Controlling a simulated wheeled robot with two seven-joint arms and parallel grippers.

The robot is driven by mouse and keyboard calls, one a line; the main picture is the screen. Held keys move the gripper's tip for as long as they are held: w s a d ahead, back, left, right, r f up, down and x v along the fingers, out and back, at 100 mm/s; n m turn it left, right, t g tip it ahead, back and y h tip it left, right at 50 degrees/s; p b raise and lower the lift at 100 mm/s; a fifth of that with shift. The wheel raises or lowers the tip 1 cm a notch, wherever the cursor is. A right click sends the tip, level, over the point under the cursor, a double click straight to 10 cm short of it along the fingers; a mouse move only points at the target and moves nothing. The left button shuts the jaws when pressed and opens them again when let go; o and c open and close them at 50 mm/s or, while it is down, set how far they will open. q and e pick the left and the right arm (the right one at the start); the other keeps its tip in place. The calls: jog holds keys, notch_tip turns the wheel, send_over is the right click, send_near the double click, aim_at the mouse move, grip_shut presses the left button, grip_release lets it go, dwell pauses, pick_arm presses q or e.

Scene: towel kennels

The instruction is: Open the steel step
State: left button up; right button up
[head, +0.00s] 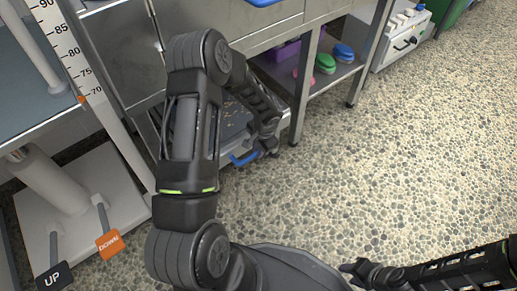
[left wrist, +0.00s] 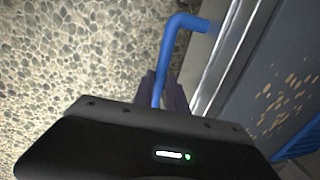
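The steel step (head: 235,122) is low under the steel cabinet at the left of the head view. Its dark top with tan specks shows beyond its bright front edge, and part of it sticks out from the cabinet. A blue handle (head: 243,159) is on its front; in the left wrist view the handle (left wrist: 172,50) runs down between my left fingers. My left gripper (head: 270,150) is at the handle, and its fingers (left wrist: 161,92) close in on both sides of the bar. My arm hides much of the step. My right gripper (head: 358,270) is low at the right, away from the step.
A shelf right of the step holds a purple bin (head: 284,52) and green and blue lidded items (head: 325,63). The pebbled floor (head: 400,150) is clear at right.

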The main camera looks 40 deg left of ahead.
pick_arm(q)
grip_shut()
dwell(0.9)
